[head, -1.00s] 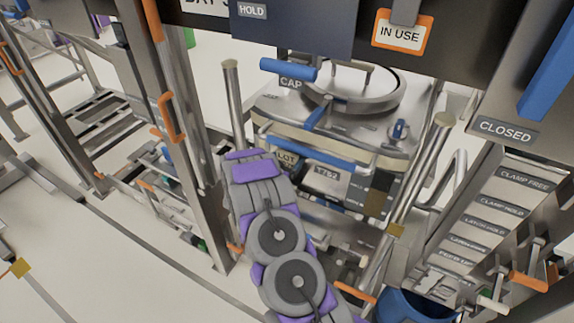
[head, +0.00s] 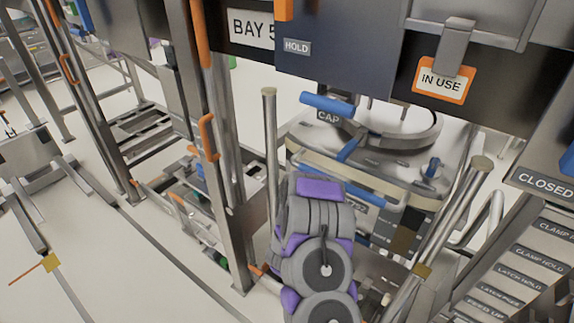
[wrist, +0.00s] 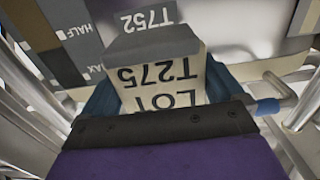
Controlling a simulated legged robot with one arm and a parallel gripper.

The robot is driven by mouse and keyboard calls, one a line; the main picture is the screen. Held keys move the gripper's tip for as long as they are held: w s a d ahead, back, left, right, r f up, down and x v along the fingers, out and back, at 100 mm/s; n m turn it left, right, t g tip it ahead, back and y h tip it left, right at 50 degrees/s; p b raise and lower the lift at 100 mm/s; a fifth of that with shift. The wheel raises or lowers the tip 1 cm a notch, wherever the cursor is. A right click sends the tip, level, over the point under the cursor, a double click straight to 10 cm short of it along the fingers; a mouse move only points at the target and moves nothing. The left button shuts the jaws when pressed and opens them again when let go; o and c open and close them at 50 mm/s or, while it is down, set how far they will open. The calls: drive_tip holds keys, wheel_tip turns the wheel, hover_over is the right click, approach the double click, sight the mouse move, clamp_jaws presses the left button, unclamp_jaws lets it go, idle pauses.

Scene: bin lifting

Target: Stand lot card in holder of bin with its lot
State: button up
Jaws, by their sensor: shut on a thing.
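My gripper (wrist: 162,108) is shut on a pale lot card (wrist: 160,76), which reads LOT T275 upside down in the wrist view. A grey piece (wrist: 155,43) borders the card's far end; I cannot tell if it is part of the card or a holder. Just beyond it is a grey label reading T752 (wrist: 148,19) on the bin front. In the head view the bin (head: 375,170) stands in its bay with a round lid and a CAP tag. My arm hides the gripper, the card and most of the T752 label there.
Steel posts (head: 270,150) and (head: 455,215) flank the bin. A panel with HOLD and an IN USE tag (head: 440,80) hangs above. A rack of labelled slats (head: 520,265) stands at the right. Open floor (head: 120,260) lies at the left.

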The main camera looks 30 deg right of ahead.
drive_tip(key=w+a+r+n+t+y, duration=0.6)
drive_tip(key=w+a+r, duration=0.4)
drive_tip(key=w+a, duration=0.45)
drive_tip(key=w+a+r+n+t+y, duration=0.1)
drive_tip(key=a+r+n+t+y, duration=0.1)
drive_tip(key=a+r, duration=0.5)
drive_tip(key=w+a+r+n+t+y+b, duration=0.1)
drive_tip(key=a+r+n+t+y, duration=0.1)
drive_tip(key=a+r, duration=0.5)
drive_tip(key=a+y, duration=0.1)
drive_tip(key=a, duration=0.5)
drive_tip(key=shift+w, duration=0.2)
